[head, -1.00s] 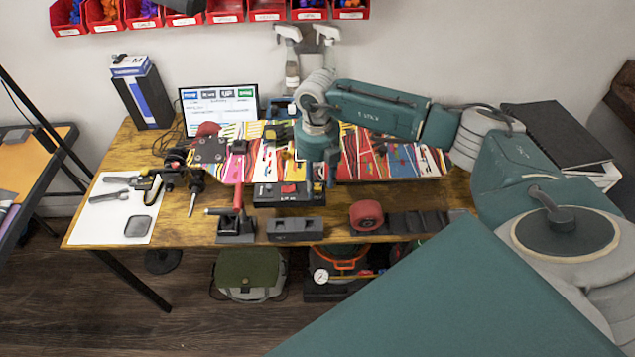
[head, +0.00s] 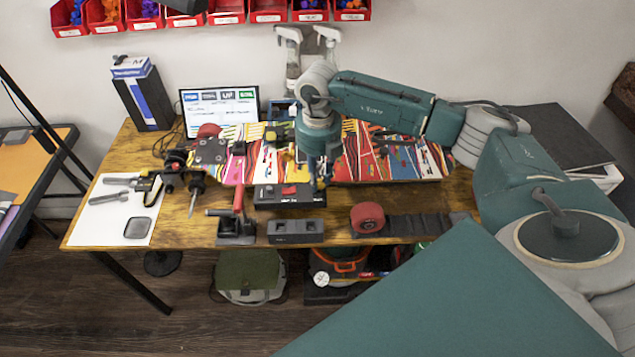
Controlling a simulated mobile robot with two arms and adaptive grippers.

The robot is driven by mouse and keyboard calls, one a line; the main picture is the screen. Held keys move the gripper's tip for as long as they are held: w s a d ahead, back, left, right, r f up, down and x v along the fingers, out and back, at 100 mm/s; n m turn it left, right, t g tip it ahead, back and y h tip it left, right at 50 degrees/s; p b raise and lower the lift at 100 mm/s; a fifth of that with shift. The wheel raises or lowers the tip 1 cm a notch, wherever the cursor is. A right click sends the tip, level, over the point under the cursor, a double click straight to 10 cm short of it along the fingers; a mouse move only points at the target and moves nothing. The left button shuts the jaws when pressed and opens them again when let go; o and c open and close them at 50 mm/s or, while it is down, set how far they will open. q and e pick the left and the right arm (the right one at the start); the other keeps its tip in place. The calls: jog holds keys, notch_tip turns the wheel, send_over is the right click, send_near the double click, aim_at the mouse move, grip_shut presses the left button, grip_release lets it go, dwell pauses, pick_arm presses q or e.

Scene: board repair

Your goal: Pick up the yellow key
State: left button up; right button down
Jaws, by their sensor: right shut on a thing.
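My right gripper (head: 320,182) points down over the front edge of the colourful skateboard deck (head: 384,160), just behind the black tool block with a red switch (head: 289,194). It is shut, and a small bit of yellow, which seems to be the yellow key (head: 322,184), shows at its fingertips. The gripper and wrist hide most of the key, so its shape and tilt cannot be told. My left gripper is not in view.
The deck lies along the back of the wooden table (head: 190,232). A red-handled tool (head: 238,215), a grey block (head: 296,231) and a red wheel (head: 367,217) stand along the front edge. A white sheet with tools (head: 112,216) lies at left. A monitor (head: 220,108) stands behind.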

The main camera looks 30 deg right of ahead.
notch_tip(320, 180, up, 18)
jog(key=b, duration=0.3)
jog(key=shift+a, duration=0.15)
jog(key=a+p, duration=0.1)
jog(key=a, duration=1.1)
jog(key=shift+a+p, duration=0.15)
jog(key=shift+p, duration=0.2)
jog(key=shift+w+f, duration=0.1)
